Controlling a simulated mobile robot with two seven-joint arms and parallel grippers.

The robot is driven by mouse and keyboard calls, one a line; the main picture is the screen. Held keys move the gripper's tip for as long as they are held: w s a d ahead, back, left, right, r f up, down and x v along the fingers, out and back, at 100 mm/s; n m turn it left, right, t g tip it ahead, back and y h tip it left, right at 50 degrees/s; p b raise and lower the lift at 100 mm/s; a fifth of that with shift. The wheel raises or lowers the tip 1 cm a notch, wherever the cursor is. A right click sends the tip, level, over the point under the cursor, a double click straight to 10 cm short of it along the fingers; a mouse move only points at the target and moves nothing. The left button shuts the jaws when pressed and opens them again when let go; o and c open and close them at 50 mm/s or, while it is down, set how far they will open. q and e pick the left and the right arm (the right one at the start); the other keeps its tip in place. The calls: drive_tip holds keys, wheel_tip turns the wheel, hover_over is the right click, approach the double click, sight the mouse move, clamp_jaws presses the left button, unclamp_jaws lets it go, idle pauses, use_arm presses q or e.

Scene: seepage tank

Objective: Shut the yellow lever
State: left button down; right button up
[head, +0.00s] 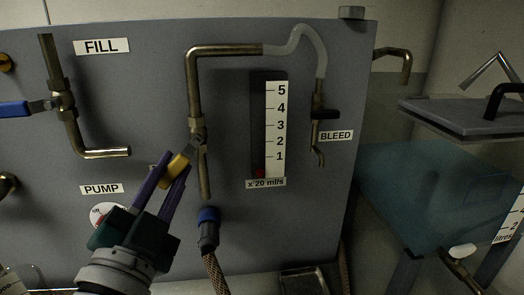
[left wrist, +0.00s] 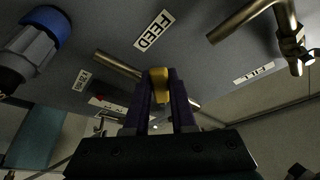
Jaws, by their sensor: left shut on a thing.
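The yellow lever (head: 176,168) sits on a brass valve (head: 197,137) in the vertical pipe left of the flow scale. It slants down and left from the valve, at an angle to the pipe. My left gripper (head: 176,163) comes from below left, its two purple fingers shut on the lever, one on each side. In the left wrist view the yellow lever (left wrist: 159,84) shows between the fingertips (left wrist: 160,95). The lever's inner end is partly hidden by the fingers. My right gripper is in neither view.
A blue-handled valve (head: 40,106) is on the FILL pipe at left. A braided hose with a blue connector (head: 208,220) hangs just right of my gripper. The scale (head: 276,128) and a black bleed tap (head: 325,114) are farther right. A translucent tank (head: 425,190) stands at right.

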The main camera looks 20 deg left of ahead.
use_arm(q)
drive_tip(key=r+m+h+p, duration=0.1)
drive_tip(key=m+p, duration=0.1)
drive_tip(key=p, duration=0.1)
drive_tip(key=a+r+m+g+h+p, duration=0.1)
drive_tip(key=m+p, duration=0.2)
drive_tip(key=s+r+m+p, duration=0.1)
drive_tip(key=m+p, duration=0.2)
drive_tip(key=shift+a+r+g+h, duration=0.2)
drive_tip(key=shift+r+g+h, duration=0.1)
drive_tip(key=shift+h, duration=0.1)
drive_tip(key=shift+r+m+g+p, duration=0.35)
drive_tip(key=shift+m+g+p, duration=0.15)
drive_tip(key=shift+m+p, duration=0.65)
drive_tip(key=c, duration=0.7)
unclamp_jaws()
drive_tip(key=shift+c, duration=0.2)
